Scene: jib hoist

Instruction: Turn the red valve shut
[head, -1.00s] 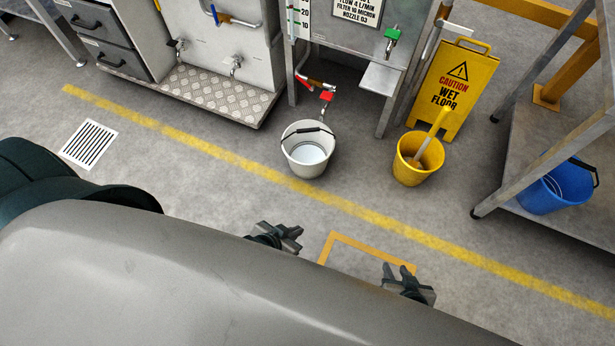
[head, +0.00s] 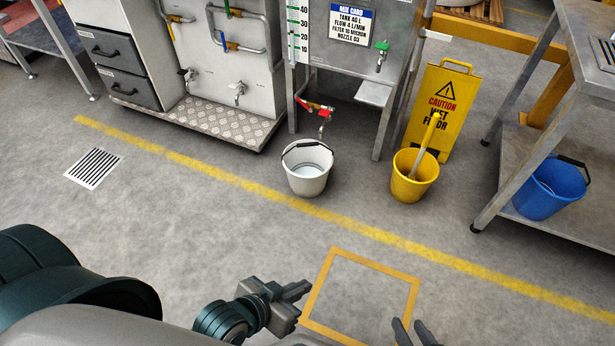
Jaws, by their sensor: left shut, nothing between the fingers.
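The red valve (head: 318,106) is on the brass outlet pipe low on the tank stand, above a white bucket (head: 307,178). Its exact handle angle is too small to tell. My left gripper (head: 303,288) is shut and empty, low over the floor in front of the bucket and well short of the valve. My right gripper (head: 415,329) is at the bottom edge, its two fingers apart with nothing visible between them. Neither gripper touches the valve.
A yellow bucket (head: 408,188) and a wet-floor sign (head: 440,110) stand right of the white bucket. A green tap (head: 382,50) is higher on the tank panel. A metal table (head: 560,90) is at the right. The floor before the yellow line (head: 240,181) is clear.

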